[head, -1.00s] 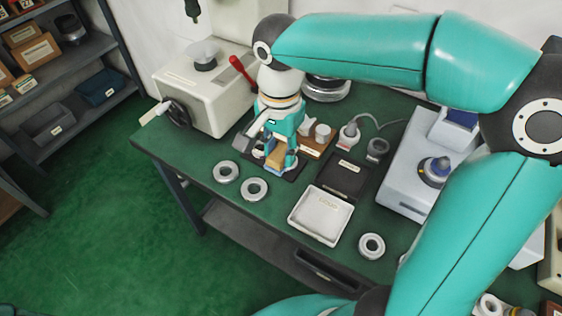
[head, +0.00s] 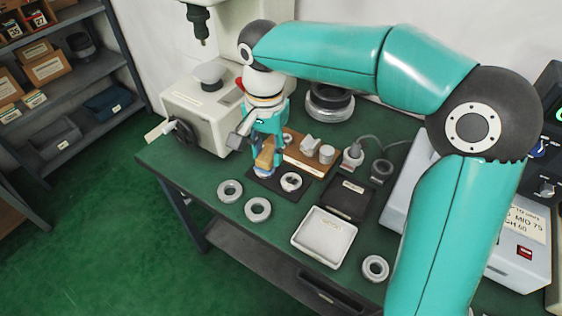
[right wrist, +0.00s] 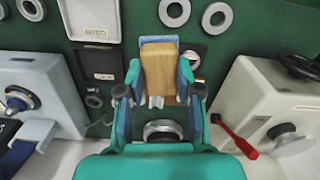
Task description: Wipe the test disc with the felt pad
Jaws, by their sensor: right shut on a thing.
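My right gripper (head: 264,163) is shut on a tan, wood-coloured block, which I take to be the felt pad (head: 266,155). The block also shows between the fingers in the right wrist view (right wrist: 157,65). The gripper is at the left part of a small black mat (head: 311,188). A pale metal disc with a dark centre, seemingly the test disc (head: 291,181), lies on this mat just right of the pad. It shows beside the right finger in the right wrist view (right wrist: 191,58). I cannot tell whether the pad touches the mat. My left gripper is not in view.
Two loose rings (head: 230,191) lie left of the mat, another (head: 375,268) at the front right. A white tray (head: 323,238) and a dark tray (head: 349,196) stand nearby. A wooden holder (head: 299,154) with pale pieces is behind the mat. A cream machine (head: 207,115) stands at the left.

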